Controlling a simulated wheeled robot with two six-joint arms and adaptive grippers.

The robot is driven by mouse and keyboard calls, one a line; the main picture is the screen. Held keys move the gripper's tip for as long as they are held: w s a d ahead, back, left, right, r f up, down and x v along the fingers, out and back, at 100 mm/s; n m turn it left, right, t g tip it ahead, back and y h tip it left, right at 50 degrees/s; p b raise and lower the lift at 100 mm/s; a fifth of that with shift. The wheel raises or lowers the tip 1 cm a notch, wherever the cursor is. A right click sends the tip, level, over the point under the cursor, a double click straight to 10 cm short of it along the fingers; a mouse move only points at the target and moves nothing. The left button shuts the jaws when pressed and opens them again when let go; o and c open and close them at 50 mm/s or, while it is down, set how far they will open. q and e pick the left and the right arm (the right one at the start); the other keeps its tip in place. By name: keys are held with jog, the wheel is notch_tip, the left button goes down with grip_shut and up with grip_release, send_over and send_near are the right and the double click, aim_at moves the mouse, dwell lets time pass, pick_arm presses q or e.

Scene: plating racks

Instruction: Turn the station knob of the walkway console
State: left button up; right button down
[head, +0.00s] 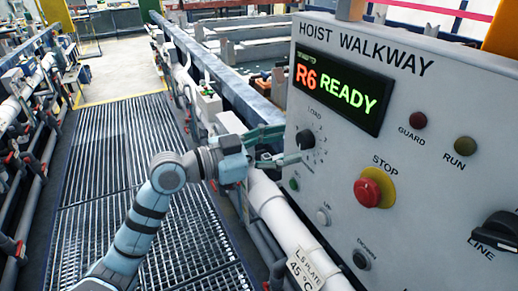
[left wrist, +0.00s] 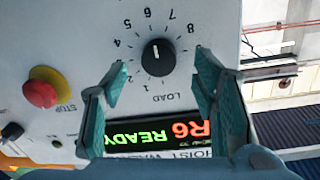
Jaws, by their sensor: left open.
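The walkway console (head: 440,110) fills the right of the head view. Its black round knob (head: 305,139), with numbers around it and LOAD lettered beside it, sits below the display. In the left wrist view the knob (left wrist: 158,58) shows upside down, with a short white mark pointing roughly toward the 6. My left gripper (head: 291,145) is open, its two fingers pointing at the console on either side of the knob. In the left wrist view the fingers (left wrist: 159,68) show a clear gap around the knob; contact does not show. My right gripper is not in view.
The display (head: 343,90) reads R6 READY. A red stop button (head: 374,187) on a yellow base and a black LINE switch (head: 497,232) are to the right. A white pipe (head: 290,222) runs below the console. The grated walkway (head: 120,150) is clear at left.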

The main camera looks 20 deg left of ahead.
pick_arm(q)
jog(key=v, duration=0.8)
jog(key=shift+s, duration=0.2)
jog(key=shift+a, duration=0.15)
